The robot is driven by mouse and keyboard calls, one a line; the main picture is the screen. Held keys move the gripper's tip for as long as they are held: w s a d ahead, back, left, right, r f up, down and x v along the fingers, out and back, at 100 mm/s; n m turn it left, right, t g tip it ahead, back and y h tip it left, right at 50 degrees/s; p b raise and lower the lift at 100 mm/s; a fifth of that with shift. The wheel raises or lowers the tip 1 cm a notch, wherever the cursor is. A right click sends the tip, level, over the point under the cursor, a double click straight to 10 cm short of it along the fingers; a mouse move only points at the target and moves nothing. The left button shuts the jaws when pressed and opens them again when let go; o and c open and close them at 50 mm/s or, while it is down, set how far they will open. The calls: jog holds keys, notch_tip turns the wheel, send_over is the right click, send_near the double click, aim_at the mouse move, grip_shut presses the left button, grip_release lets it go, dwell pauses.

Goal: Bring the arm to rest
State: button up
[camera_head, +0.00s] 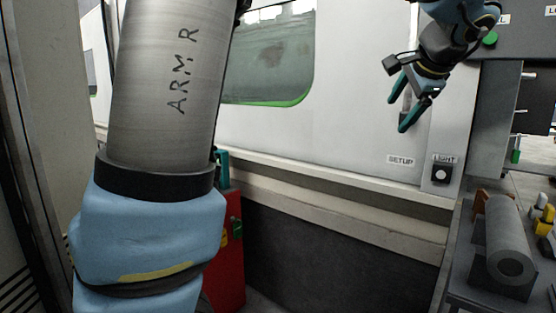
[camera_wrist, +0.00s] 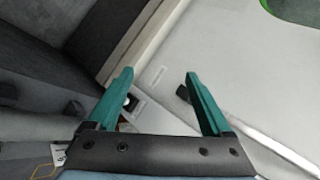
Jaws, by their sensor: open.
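My gripper (camera_head: 404,110) hangs in the upper right of the head view, in front of the white machine panel. Its two teal fingers are apart and nothing is between them. It points down and to the left. In the wrist view the same open fingers (camera_wrist: 160,88) stand over the panel, with empty space between them. A large grey link of my arm marked "ARM R" and a blue joint cover fill the left of the head view.
The white machine panel (camera_head: 350,120) has a window (camera_head: 268,60), a "SETUP" label and a "LIGHT" button (camera_head: 441,174). A grey cylinder (camera_head: 507,245) lies on a bench at the lower right. A red cabinet (camera_head: 230,250) stands behind my arm.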

jog(key=a+f+n+g+y+p, duration=0.15)
jog(key=a+f+n+g, duration=0.5)
jog(key=a+f, duration=1.15)
jog(key=s+a+f+n+h+p, duration=0.1)
jog(key=s+a+f+n, duration=0.2)
jog(key=a, duration=0.4)
jog(key=s+a+f+n+g+h+p, duration=0.1)
jog(key=s+a+f+n, duration=0.2)
jog(key=s+a+n, duration=0.3)
jog(key=a, duration=0.2)
jog(key=shift+a+f, duration=0.3)
jog(key=shift+f, duration=0.05)
jog(key=shift+g, duration=0.25)
